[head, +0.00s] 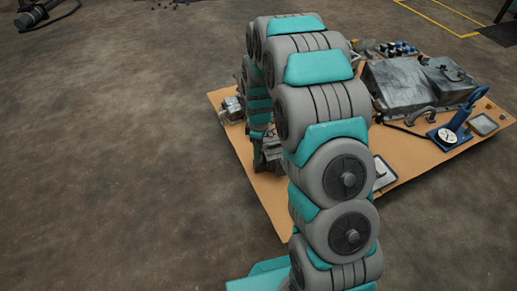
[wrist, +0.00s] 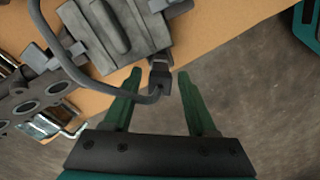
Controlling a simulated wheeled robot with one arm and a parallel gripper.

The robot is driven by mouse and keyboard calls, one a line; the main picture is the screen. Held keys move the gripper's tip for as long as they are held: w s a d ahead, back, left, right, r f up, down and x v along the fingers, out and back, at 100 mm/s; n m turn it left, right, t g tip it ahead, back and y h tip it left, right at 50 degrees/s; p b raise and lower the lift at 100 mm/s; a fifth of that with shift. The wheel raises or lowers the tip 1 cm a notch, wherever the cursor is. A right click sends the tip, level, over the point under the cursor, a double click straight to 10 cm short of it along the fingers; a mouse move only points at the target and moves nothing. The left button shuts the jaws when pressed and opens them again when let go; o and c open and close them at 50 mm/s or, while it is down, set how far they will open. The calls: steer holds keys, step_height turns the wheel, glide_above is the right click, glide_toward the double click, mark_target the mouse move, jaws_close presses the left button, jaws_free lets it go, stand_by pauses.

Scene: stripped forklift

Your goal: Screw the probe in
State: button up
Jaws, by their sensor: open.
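In the wrist view my gripper (wrist: 159,75) is open, its two green fingers on either side of a small dark plug-like piece with a cable, which looks like the probe (wrist: 160,82). It sits at the corner of a grey metal housing (wrist: 118,30). A gap shows between the piece and each finger. Its dark cable curves down and left, passing over the left finger, then up along the housing. Whether the piece is seated in a hole cannot be told. In the head view my own arm hides the gripper and the probe.
The housing lies on a tan board (head: 430,160) on the brown floor. A large grey metal box (head: 395,85), a blue-stand gauge (head: 450,130) and small trays lie on its right side. In the wrist view, a row of round ports (wrist: 30,107) lies left. The floor in front is clear.

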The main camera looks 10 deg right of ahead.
jaws_close()
stand_by(0.3)
